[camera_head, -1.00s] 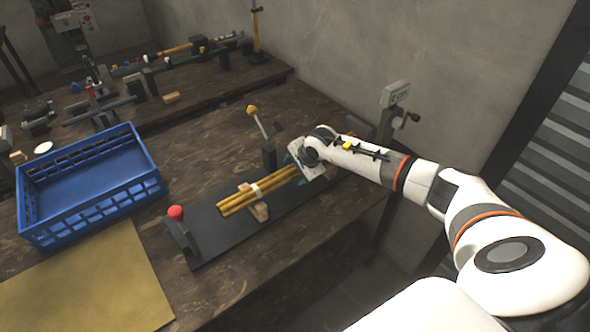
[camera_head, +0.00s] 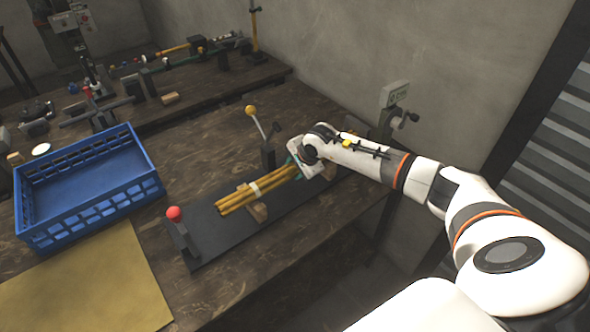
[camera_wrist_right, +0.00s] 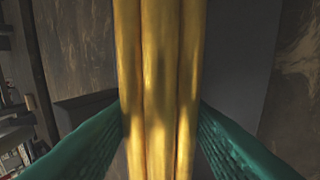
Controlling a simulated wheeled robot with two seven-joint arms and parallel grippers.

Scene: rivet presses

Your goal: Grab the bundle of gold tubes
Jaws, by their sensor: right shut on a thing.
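The bundle of gold tubes (camera_head: 246,197) lies along a dark fixture plate on the table, bound with a light band (camera_head: 254,190). My right gripper (camera_head: 296,165) is at the bundle's far right end. In the right wrist view its green fingers (camera_wrist_right: 161,130) press on both sides of the gold tubes (camera_wrist_right: 160,70), so it is shut on them. In the head view the fingertips are mostly hidden by the wrist. My left gripper is not in view.
The dark fixture plate (camera_head: 215,238) has a red knob (camera_head: 173,213) at its near end and a yellow-knobbed lever (camera_head: 252,111) behind the tubes. A blue crate (camera_head: 143,205) stands at the left, with a tan mat (camera_head: 90,285) in front. Other tools fill the back bench.

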